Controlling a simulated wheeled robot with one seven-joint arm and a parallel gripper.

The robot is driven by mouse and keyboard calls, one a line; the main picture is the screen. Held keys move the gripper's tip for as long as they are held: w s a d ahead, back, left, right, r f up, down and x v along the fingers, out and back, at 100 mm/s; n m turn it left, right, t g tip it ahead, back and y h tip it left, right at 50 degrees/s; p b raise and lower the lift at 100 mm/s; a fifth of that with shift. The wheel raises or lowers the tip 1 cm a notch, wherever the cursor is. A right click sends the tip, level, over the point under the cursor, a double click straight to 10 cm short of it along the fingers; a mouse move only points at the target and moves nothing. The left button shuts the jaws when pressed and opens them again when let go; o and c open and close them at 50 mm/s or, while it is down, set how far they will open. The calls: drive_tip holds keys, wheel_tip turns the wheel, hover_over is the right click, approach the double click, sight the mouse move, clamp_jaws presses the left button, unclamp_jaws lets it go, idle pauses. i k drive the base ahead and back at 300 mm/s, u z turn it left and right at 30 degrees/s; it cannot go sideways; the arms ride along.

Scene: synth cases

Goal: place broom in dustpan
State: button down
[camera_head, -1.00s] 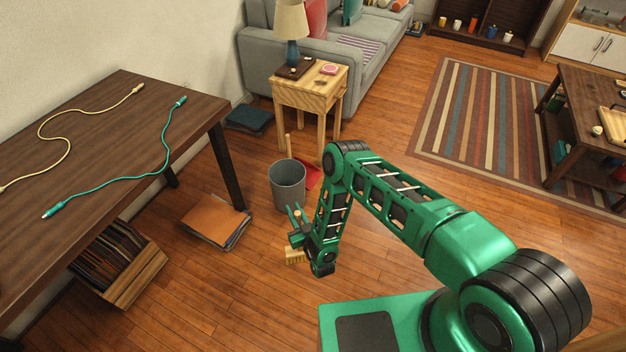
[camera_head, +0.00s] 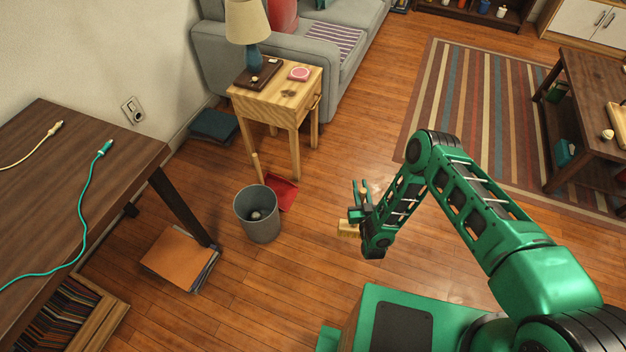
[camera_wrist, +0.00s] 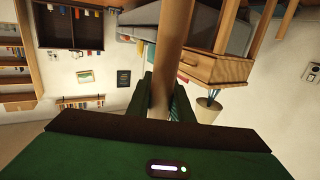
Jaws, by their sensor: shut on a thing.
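My gripper (camera_head: 361,196) is shut on the broom's wooden handle. In the head view the broom's pale head (camera_head: 348,228) shows just below the gripper, low over the floor; whether it touches the floor I cannot tell. In the wrist view the broom handle (camera_wrist: 172,45) runs up between the fingers (camera_wrist: 162,103). The red dustpan (camera_head: 285,193) lies on the floor to the left of the gripper, behind the grey bin. The bin hides part of it. An upright wooden handle (camera_head: 257,167) stands at its left.
A grey bin (camera_head: 257,222) stands in front of the dustpan, with something small inside. A wooden side table (camera_head: 275,98) with a lamp stands behind it. Folders (camera_head: 180,258) lie under the dark table (camera_head: 70,170) at left. Floor between bin and gripper is clear.

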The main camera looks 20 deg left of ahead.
sight(280, 194)
drive_tip(key=u, duration=0.05)
drive_tip(key=i, duration=0.9)
drive_tip(key=u, duration=0.6)
drive_tip(key=i, duration=0.45)
drive_tip(key=u, duration=0.4)
